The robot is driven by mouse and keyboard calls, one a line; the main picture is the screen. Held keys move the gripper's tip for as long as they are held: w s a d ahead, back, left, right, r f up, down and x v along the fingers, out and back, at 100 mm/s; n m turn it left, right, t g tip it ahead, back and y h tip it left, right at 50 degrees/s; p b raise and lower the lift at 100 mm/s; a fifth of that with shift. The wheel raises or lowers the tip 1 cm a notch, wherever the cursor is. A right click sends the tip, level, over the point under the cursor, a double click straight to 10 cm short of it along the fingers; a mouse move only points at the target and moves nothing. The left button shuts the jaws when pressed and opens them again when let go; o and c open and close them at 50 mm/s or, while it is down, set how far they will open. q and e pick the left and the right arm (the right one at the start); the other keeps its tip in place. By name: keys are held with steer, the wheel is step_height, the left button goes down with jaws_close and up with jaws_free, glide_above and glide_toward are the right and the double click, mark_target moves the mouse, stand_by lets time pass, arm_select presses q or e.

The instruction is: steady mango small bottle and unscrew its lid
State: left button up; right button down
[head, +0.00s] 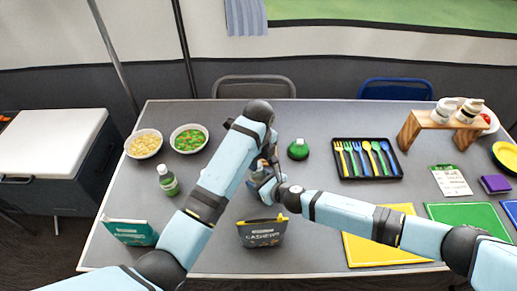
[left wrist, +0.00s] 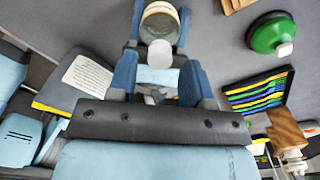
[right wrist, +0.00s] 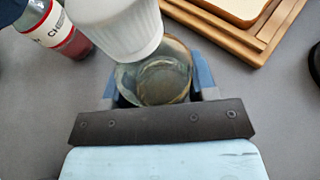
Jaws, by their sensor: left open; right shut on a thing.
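The small bottle (right wrist: 150,82), of clear glass, is between the fingers of my right gripper (head: 276,188), which is shut on it. A white ribbed lid (right wrist: 116,24) overlaps its upper part in the right wrist view; I cannot tell whether it is still seated. In the left wrist view the bottle (left wrist: 160,22) has a tan band, and a round white part (left wrist: 160,54) shows close to my left fingers. My left gripper (head: 262,168) is open, right at the bottle above the table. In the head view the arms mostly hide the bottle, and no label is readable.
A red-labelled bottle (right wrist: 62,28) and a wooden board (right wrist: 262,52) with bread are close by in the right wrist view. A cashew pouch (head: 262,232) stands in front, a green round item (head: 298,149) behind. A cutlery tray (head: 366,174) lies to the right.

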arm_select(q)
steer(key=shift+f, duration=0.55)
jaws_close()
steer(key=shift+o, duration=0.4)
jaws_free()
step_height(320, 180, up, 8)
steer(key=shift+f, duration=0.15)
steer(key=shift+c, duration=0.4)
steer(key=shift+f, duration=3.85)
